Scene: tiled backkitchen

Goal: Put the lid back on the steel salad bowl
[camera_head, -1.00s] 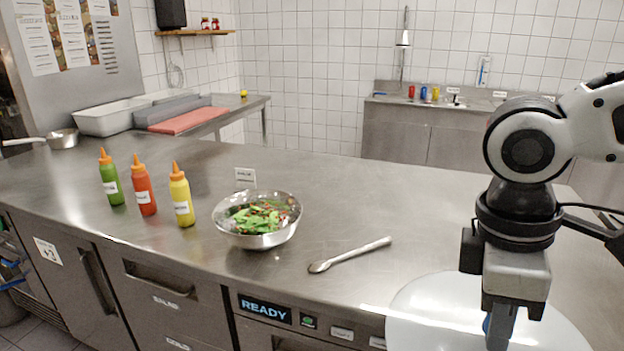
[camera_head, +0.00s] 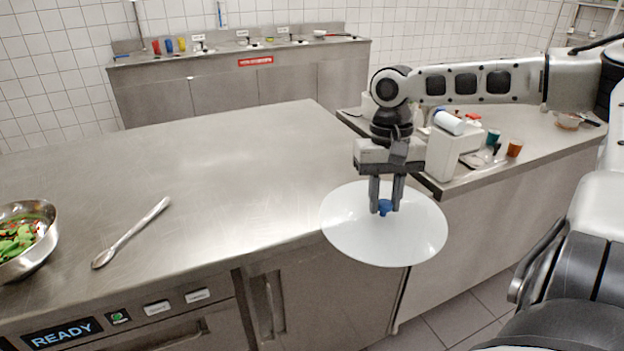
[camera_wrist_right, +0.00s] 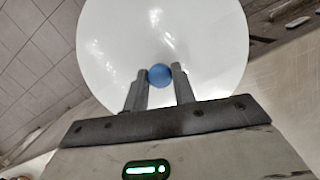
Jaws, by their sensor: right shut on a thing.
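The steel salad bowl (camera_head: 40,252) with green leaves and red bits in it stands at the left edge of the head view, uncovered and partly cut off. The lid (camera_head: 350,232) is a round white disc with a blue knob (camera_head: 384,207). My right gripper (camera_head: 386,200) is shut on the knob and holds the lid roughly level at the counter's right front corner, well to the right of the bowl. The right wrist view shows the lid (camera_wrist_right: 110,60) and the blue knob (camera_wrist_right: 160,75) between the fingers. My left gripper is not in view.
A long metal spoon (camera_head: 132,233) lies on the steel counter (camera_head: 200,160) between bowl and lid. The counter behind it is clear. A side counter on the right holds a white dispenser (camera_head: 447,150) and small cups (camera_head: 514,148). A sink counter (camera_head: 240,85) stands at the back.

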